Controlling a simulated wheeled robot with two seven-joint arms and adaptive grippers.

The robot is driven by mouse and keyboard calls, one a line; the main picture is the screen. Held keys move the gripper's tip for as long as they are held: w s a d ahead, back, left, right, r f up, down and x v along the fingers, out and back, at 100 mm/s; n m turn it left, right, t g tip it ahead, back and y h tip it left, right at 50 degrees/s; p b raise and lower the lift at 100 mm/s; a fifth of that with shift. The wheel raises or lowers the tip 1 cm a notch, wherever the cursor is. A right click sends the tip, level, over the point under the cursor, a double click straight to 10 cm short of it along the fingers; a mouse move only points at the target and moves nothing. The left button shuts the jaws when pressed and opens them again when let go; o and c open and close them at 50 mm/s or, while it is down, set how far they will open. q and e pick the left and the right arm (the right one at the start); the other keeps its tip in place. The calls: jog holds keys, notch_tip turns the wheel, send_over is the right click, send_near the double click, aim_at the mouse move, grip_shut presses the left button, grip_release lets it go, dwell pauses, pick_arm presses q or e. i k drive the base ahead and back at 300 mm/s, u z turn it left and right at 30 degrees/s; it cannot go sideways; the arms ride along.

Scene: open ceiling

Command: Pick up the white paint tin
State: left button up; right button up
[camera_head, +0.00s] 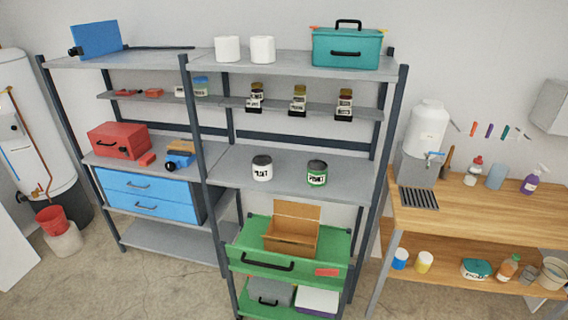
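The white paint tin (262,169) stands upright on the middle shelf (235,195) of the right-hand shelving unit. It has a dark lid and dark lettering on a white side. A similar tin with a green band (317,173) stands to its right on the same shelf, with a clear gap between them. Neither of my grippers shows in the head view.
A narrow shelf with several small jars (299,99) is above and behind the tins. A green cart (337,250) with an open cardboard box (292,229) stands below. A grey upright post (202,150) is left of the tin. A wooden workbench (500,213) is at right.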

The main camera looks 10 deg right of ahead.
aim_at(262, 164)
jog(key=z, duration=0.25)
jog(key=i, duration=1.1)
